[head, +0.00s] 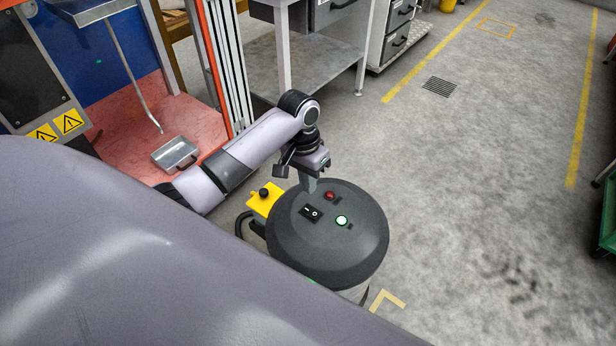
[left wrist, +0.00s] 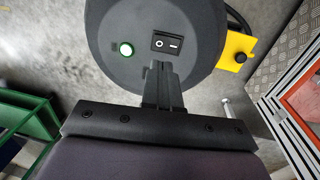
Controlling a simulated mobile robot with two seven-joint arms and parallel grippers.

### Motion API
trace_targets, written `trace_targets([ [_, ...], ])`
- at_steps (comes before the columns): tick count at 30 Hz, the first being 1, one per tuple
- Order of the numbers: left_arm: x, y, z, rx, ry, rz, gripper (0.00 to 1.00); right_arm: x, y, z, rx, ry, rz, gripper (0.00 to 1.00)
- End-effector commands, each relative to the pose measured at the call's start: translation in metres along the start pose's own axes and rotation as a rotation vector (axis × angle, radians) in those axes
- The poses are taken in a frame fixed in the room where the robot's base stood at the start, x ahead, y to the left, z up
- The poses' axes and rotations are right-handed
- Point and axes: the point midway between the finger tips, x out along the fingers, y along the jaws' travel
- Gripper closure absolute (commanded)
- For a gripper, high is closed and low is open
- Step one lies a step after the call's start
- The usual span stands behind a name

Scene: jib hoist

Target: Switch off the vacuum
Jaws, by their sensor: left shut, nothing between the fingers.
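The vacuum (head: 350,245) is a dark grey drum with a domed lid, standing on the floor. On its lid are a black rocker switch (head: 311,213), a lit green lamp (head: 341,220) and a red button (head: 330,195). The switch, marked with a circle and a bar, also shows in the left wrist view (left wrist: 167,42), next to the green lamp (left wrist: 126,48). My left gripper (head: 310,186) is shut and empty above the lid, close to the switch. In the left wrist view its fingertips (left wrist: 160,66) are just below the switch; I cannot tell whether they touch it. My right gripper is not in view.
A yellow box with a black knob (head: 263,199) is beside the vacuum on the left. A machine with an orange frame and red floor tray (head: 200,125) stands behind my left arm. A grey workbench (head: 325,65) is at the back.

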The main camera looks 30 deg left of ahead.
Motion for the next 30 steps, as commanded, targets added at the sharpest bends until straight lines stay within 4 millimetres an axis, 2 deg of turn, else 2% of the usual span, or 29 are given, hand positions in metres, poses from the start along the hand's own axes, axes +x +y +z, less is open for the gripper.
trace_targets([
  [1,0.016,0.000,0.001,-0.001,-0.004,0.001,1.00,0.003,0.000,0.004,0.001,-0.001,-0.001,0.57],
  [6,0.052,0.000,0.000,0.001,-0.002,0.000,1.00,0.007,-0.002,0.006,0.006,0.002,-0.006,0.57],
  [12,0.082,0.000,0.000,0.000,0.000,0.000,1.00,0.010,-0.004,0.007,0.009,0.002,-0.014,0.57],
  [18,0.094,0.000,0.000,0.002,0.001,0.000,1.00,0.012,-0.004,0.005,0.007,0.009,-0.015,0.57],
  [30,0.094,0.001,0.000,0.001,0.000,-0.009,1.00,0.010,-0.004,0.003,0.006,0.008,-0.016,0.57],
])
